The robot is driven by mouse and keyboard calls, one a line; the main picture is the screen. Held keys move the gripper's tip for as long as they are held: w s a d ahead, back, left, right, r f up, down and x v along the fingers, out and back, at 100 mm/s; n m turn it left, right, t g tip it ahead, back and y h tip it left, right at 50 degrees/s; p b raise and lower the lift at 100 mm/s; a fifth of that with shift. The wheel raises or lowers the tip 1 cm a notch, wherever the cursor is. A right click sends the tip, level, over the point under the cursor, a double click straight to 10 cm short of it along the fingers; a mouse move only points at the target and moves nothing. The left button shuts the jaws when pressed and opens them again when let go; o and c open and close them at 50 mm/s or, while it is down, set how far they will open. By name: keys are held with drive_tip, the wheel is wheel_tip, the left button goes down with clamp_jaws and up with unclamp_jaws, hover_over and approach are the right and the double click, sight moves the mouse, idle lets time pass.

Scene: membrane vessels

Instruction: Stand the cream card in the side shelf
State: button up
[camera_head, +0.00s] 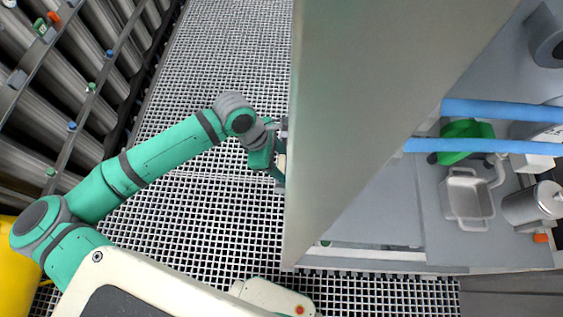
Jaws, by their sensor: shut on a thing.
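My gripper (279,160) is at the end of my teal arm, at the left edge of a large grey panel. The panel's edge hides part of it. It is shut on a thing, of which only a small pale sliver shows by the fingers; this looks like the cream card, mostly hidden. I cannot make out the card's tilt. I cannot pick out the side shelf for certain; the grey panel (370,90) covers much of the middle of the view.
Right of the panel, a grey surface (375,205) holds a grey tray (467,204), a green item (465,138) and a metal canister (530,207). Two blue bars (490,146) cross above. Large metal cylinders (60,70) stand at left. The grating floor (220,220) is mostly open.

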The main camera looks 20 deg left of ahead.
drive_tip(key=o, duration=1.1)
drive_tip(key=v, duration=1)
drive_tip(key=shift+r, duration=0.35)
drive_tip(key=shift+s+a, duration=0.1)
drive_tip(key=shift+a, duration=0.05)
